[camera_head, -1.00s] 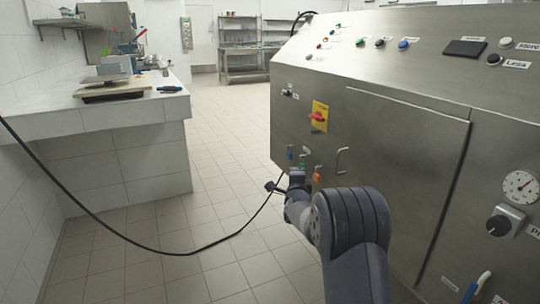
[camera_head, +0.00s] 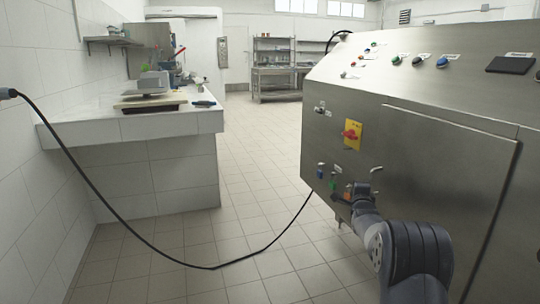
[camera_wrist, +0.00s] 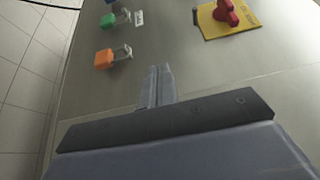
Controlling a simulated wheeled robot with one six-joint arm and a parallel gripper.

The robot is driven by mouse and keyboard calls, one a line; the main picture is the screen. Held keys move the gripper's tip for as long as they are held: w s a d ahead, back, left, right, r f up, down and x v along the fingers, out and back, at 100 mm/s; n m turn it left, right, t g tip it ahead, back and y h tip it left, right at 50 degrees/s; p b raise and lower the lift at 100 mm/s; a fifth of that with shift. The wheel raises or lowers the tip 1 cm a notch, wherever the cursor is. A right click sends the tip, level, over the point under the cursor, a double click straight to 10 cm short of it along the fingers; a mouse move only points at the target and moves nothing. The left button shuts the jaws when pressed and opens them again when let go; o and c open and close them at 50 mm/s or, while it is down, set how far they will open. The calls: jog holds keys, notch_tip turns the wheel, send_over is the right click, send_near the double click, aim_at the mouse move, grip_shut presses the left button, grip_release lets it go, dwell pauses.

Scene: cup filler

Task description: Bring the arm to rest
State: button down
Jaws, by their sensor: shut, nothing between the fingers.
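My gripper (camera_wrist: 158,86) is shut and empty in the wrist view, its two fingers together in front of the machine's steel panel. An orange padlock (camera_wrist: 105,58) and a green padlock (camera_wrist: 108,20) hang on the panel to its upper left, apart from the fingers. In the head view my arm reaches up from the lower right toward the steel machine (camera_head: 450,150). There the gripper end is small and dark beside the padlocks, and its fingers are hard to make out.
A red and yellow rotary switch (camera_head: 352,134) sits on the machine above my arm. A black cable (camera_head: 130,243) hangs from the left wall across to the machine. A tiled counter (camera_head: 150,150) stands at the left. Tiled floor (camera_head: 255,150) between them is clear.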

jog(key=shift+w+d, duration=0.2)
jog(key=shift+d, duration=1)
jog(key=shift+f, duration=0.1)
